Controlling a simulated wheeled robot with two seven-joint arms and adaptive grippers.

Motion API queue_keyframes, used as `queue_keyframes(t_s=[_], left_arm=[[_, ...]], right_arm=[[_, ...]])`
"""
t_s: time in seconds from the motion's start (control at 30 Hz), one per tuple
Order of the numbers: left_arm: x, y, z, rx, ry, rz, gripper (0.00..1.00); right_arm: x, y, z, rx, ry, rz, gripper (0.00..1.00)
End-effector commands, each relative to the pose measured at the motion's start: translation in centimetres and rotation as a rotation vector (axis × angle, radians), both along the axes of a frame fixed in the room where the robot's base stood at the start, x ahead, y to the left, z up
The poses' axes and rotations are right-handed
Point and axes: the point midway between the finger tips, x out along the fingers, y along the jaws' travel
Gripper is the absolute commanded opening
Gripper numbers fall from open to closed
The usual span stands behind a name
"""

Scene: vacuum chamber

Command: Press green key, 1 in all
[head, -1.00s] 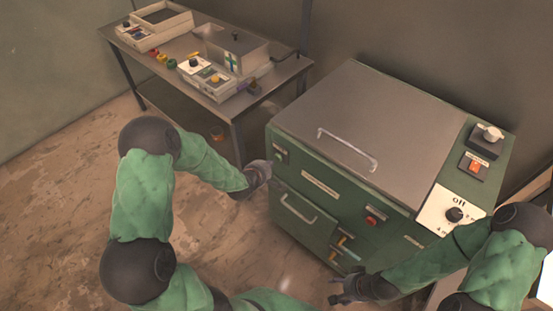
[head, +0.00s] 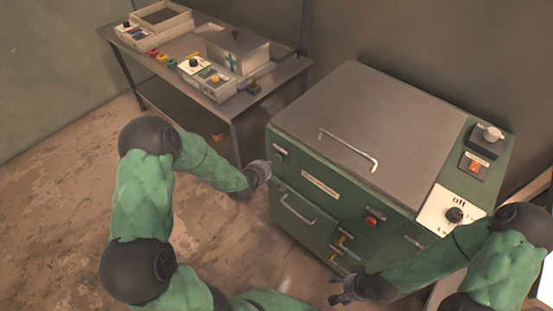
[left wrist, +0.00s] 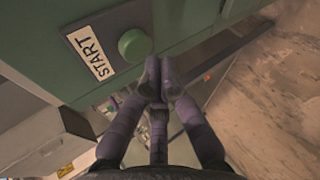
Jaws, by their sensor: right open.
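The green key (left wrist: 135,45) is a round green button on the green front of the cabinet, beside a white START label (left wrist: 92,52). In the head view the key cannot be made out. My left gripper (head: 264,170) is at the cabinet's upper left front corner. In the left wrist view its fingertips (left wrist: 160,77) are together with nothing seen between them, just below the green key; whether they touch it I cannot tell. My right gripper (head: 338,288) is open and empty, low in front of the cabinet.
The green cabinet (head: 306,222) has a closed grey lid (head: 370,120) with a handle, a red button (head: 371,221), and a dial (head: 454,214) marked Off. A metal table (head: 285,72) with control boxes stands at the back left. The floor at left is bare.

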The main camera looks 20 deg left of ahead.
Motion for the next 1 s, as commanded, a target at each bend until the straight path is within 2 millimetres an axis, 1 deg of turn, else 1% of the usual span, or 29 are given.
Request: queue_keyframes(t_s=[0.37,1.0], left_arm=[[0.8,-0.3,0.0,0.000,0.000,0.000,0.00],[1.1,-0.3,0.0,0.000,0.000,0.000,0.00]], right_arm=[[0.0,0.0,-0.3,0.000,0.000,0.000,0.63],[0.0,0.0,-0.4,0.000,0.000,0.000,0.63]])
